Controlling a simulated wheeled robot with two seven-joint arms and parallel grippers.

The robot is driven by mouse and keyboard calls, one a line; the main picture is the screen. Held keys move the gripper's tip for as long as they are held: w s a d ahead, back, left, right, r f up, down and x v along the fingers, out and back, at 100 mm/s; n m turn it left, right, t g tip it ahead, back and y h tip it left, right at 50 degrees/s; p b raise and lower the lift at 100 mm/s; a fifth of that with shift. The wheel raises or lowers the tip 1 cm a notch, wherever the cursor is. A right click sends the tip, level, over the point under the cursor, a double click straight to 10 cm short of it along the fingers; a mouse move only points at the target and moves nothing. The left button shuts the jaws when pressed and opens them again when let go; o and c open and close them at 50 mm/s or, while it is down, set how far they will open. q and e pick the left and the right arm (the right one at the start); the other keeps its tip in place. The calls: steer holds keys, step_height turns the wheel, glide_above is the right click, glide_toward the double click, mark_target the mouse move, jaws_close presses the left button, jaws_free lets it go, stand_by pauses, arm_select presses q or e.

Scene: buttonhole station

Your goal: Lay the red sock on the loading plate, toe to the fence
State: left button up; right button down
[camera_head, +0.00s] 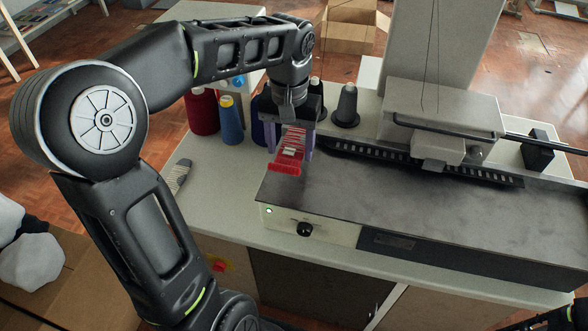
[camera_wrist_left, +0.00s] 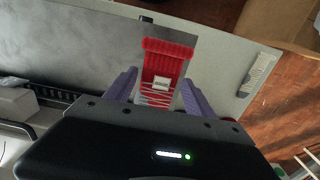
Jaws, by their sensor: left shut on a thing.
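The red sock (camera_head: 288,165) has a ribbed red end, a pale tag and red-and-white stripes. My left gripper (camera_head: 289,152) points down with its purple fingers on both sides of the sock and is shut on it. The sock is at the left end of the long dark flat top (camera_head: 400,208), which looks like the loading plate; I cannot tell whether it touches. In the left wrist view the sock (camera_wrist_left: 166,62) sticks out between the fingers, ribbed end away from the gripper. A toothed black strip (camera_head: 420,166) runs along the plate's back; the sock's other end is hidden.
The sewing machine head (camera_head: 440,118) stands behind the plate. A grey-handled tool (camera_head: 180,176) lies on the table at left. The plate's middle is clear.

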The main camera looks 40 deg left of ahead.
mark_target(290, 154)
arm_select(q)
steer(key=shift+f, duration=2.4)
steer(key=shift+f+p, duration=0.4)
steer(key=shift+f, duration=1.5)
steer(key=shift+f, duration=0.1)
steer(key=o, duration=1.3)
step_height(290, 154, up, 12)
steer(key=shift+r+b, duration=0.15)
steer(key=shift+b, duration=0.15)
